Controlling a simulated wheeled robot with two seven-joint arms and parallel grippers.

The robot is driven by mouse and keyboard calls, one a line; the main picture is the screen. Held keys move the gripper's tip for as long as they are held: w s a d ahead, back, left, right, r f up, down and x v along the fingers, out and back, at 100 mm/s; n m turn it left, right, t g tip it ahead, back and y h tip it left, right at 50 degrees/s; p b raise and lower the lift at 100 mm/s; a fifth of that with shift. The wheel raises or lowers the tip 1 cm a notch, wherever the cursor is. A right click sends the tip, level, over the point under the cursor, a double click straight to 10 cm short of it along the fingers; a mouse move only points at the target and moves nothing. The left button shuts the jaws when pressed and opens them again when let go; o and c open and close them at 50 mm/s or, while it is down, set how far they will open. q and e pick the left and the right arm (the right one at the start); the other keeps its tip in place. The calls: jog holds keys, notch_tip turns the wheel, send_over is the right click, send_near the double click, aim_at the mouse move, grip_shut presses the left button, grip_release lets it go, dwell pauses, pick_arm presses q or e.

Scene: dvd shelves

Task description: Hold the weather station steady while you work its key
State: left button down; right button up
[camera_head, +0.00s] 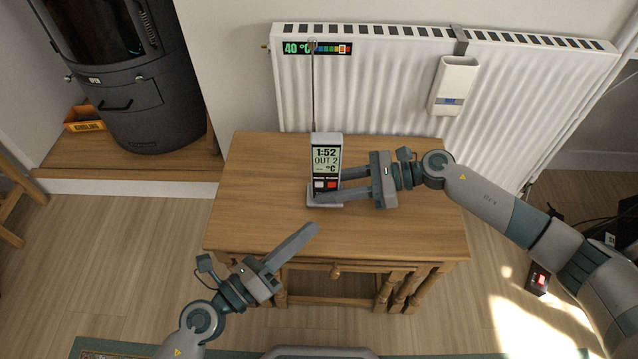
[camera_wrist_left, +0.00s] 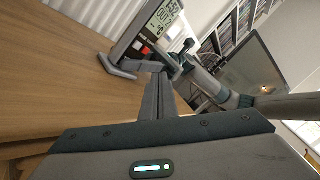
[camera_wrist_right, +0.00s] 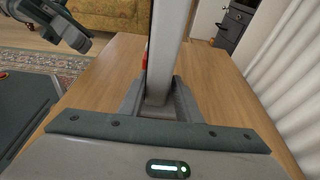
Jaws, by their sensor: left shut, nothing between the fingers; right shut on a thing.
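The weather station (camera_head: 326,158) stands upright on the wooden table, its screen reading 1:52, OUT 2 and °C. Below the screen are a red key (camera_head: 331,185) and a dark key (camera_head: 319,185). A thin cable runs up from its top. My right gripper (camera_head: 330,184) is shut on the weather station from the right side; its side edge shows between the fingers in the right wrist view (camera_wrist_right: 167,50). My left gripper (camera_head: 312,230) is shut and empty, in front of the station and apart from it. In the left wrist view the station (camera_wrist_left: 150,30) is beyond the closed fingers.
The wooden table (camera_head: 245,205) is otherwise bare. A white radiator (camera_head: 390,90) with a temperature strip (camera_head: 317,48) and a hanging white holder (camera_head: 455,85) stands behind it. A dark stove (camera_head: 140,90) and a kindling box (camera_head: 84,119) are at the left.

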pick_arm(q)
jog(key=shift+s+a+f, duration=0.35)
jog(key=shift+s+a, duration=0.15)
jog(key=shift+s+a+f, duration=0.3)
jog(key=shift+s+a, duration=0.2)
pick_arm(e)
jog(key=o, duration=0.9)
jog(key=shift+d, duration=0.1)
jog(key=v, duration=1.2)
jog(key=shift+s, duration=0.1)
